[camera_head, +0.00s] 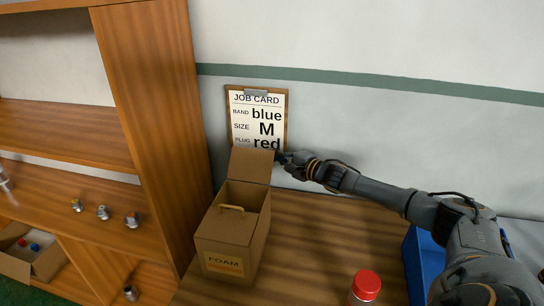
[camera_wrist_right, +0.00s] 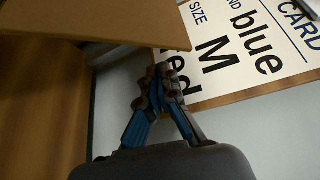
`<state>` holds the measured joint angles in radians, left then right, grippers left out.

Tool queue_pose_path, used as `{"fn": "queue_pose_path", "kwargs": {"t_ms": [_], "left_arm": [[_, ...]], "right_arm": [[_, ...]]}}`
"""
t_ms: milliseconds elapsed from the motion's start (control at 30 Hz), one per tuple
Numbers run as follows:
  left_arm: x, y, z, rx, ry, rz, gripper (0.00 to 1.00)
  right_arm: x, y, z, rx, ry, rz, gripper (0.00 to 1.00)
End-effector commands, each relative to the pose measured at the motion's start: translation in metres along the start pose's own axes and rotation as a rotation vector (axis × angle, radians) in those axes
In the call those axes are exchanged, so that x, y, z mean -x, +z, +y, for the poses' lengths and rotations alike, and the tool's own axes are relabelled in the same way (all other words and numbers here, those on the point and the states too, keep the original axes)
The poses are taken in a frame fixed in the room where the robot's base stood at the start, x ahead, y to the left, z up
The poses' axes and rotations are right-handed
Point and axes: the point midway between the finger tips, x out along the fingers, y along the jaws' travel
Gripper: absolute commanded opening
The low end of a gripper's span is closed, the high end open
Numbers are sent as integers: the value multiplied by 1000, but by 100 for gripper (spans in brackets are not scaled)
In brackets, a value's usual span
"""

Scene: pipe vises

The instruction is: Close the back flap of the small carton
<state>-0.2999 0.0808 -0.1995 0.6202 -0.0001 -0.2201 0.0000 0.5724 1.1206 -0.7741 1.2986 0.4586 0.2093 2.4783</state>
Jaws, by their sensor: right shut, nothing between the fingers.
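The small carton (camera_head: 226,241), brown cardboard with a FOAM label, stands on the wooden table near the wall. Its back flap (camera_head: 251,165) stands up, roughly upright, at the rear of the open top. A tan handle-like strip (camera_head: 232,209) shows inside the opening. My right gripper (camera_head: 281,157) is shut and empty, just right of the back flap's upper edge, in front of the wall. In the right wrist view the shut fingers (camera_wrist_right: 165,72) lie close to the edge of the flap (camera_wrist_right: 110,22); I cannot tell whether they touch. My left gripper is not in view.
A job card clipboard (camera_head: 257,118) hangs on the wall directly behind the flap. A red-capped jar (camera_head: 365,286) stands at the table's front, and a blue bin (camera_head: 427,262) is at the right. A wooden shelf unit (camera_head: 150,110) rises left of the carton. The table's middle is clear.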

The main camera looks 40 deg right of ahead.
Motion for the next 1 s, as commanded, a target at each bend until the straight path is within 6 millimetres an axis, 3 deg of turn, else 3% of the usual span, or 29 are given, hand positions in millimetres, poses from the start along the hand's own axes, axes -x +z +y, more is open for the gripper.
{"fn": "queue_pose_path", "kwargs": {"t_ms": [400, 1000], "left_arm": [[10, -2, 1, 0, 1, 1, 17], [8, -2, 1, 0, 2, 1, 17]], "right_arm": [[9, 25, -1, 1, -1, -1, 0], [10, 26, -2, 22, -15, 0, 0]]}}
